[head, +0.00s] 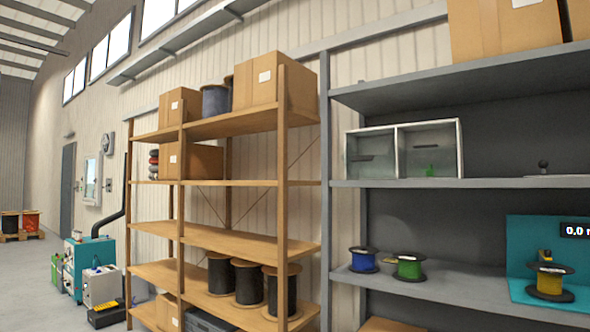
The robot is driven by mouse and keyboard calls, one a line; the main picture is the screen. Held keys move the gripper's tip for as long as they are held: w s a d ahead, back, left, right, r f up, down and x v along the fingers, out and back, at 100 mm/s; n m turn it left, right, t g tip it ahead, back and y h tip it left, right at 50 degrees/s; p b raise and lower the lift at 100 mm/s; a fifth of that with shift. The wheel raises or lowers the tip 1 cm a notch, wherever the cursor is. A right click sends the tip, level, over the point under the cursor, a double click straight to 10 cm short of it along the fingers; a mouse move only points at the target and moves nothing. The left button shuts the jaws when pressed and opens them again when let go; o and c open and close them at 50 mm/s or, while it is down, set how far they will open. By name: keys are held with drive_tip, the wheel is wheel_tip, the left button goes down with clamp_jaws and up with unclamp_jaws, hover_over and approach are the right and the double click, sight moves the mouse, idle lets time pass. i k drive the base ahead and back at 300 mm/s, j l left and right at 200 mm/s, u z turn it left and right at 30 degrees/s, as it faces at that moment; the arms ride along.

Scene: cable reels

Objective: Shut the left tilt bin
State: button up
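A pale grey unit with two side-by-side tilt bins stands on the upper shelf of the grey rack, right of centre. The left tilt bin (372,169) shows a small dark handle-like bar and a pale interior or clear front. I cannot tell how far it is tilted. The right tilt bin (445,160) shows a similar dark bar and a small green item low down. My gripper is not in view.
The grey shelf (480,204) holds the bins; a dark knobbed item (543,180) sits to their right. Below are a blue reel (363,261), a green reel (409,267) and a yellow reel (549,280). A wooden rack (250,240) stands left. Floor shows far left.

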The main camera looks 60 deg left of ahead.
sight(360, 157)
drive_tip(key=u, duration=1.95)
